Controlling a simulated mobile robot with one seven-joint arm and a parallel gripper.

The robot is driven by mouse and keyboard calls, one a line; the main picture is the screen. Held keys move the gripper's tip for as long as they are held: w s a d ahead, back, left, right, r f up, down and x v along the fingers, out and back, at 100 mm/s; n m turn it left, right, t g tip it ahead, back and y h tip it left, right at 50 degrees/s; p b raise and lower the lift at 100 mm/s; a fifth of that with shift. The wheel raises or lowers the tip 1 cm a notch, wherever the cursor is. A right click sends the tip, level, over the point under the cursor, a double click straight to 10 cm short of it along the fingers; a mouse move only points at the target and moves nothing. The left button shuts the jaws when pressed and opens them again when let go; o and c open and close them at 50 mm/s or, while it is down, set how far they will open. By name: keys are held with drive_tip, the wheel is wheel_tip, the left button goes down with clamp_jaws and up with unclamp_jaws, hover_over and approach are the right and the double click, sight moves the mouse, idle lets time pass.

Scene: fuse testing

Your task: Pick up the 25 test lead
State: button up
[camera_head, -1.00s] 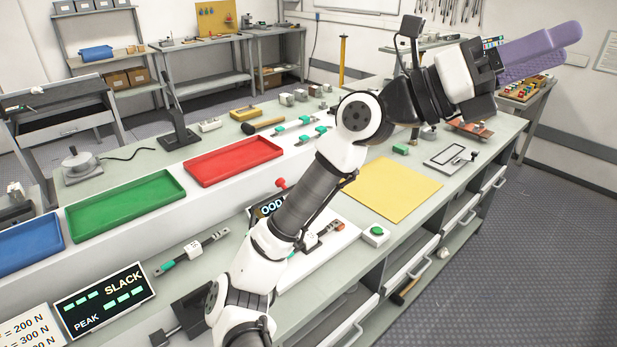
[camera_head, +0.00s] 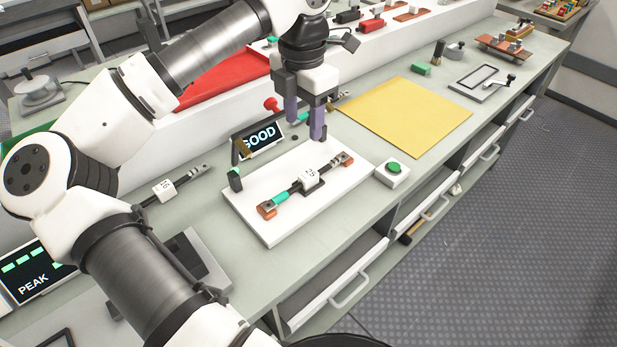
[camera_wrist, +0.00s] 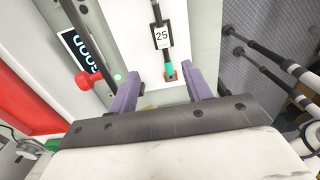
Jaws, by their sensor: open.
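The 25 test lead (camera_head: 310,180) lies across the white test board (camera_head: 264,226), its white tag marked 25 and its ends at two copper-coloured blocks. One end has a teal sleeve (camera_head: 281,197). In the wrist view the lead's tag (camera_wrist: 162,36) is upright and readable, ahead of the fingers. My gripper (camera_head: 304,122) points down above the back edge of the board, with its purple fingers apart and nothing between them. In the wrist view, the gripper (camera_wrist: 158,88) frames the near end of the lead from above, apart from it.
A display reading GOOD (camera_head: 259,138) and a red knob (camera_head: 271,104) stand behind the board. A green button box (camera_head: 392,172) is to its right. Another lead (camera_head: 168,188) lies to the left. The yellow mat (camera_head: 405,117) is empty.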

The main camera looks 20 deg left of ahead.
drive_tip(key=p, duration=0.2)
hover_over(306, 176)
drive_tip(key=f, duration=0.8)
drive_tip(key=shift+w+a+f, duration=0.1)
drive_tip(key=shift+w+a, duration=0.1)
drive_tip(key=shift+s+d+f+p, duration=0.1)
drive_tip(key=shift+f+p, duration=0.35)
drive_tip(key=shift+f, duration=0.95)
drive_tip(key=shift+s+d+f+p, duration=0.1)
drive_tip(key=shift+f+p, duration=0.3)
drive_tip(key=shift+f, duration=1)
clamp_jaws()
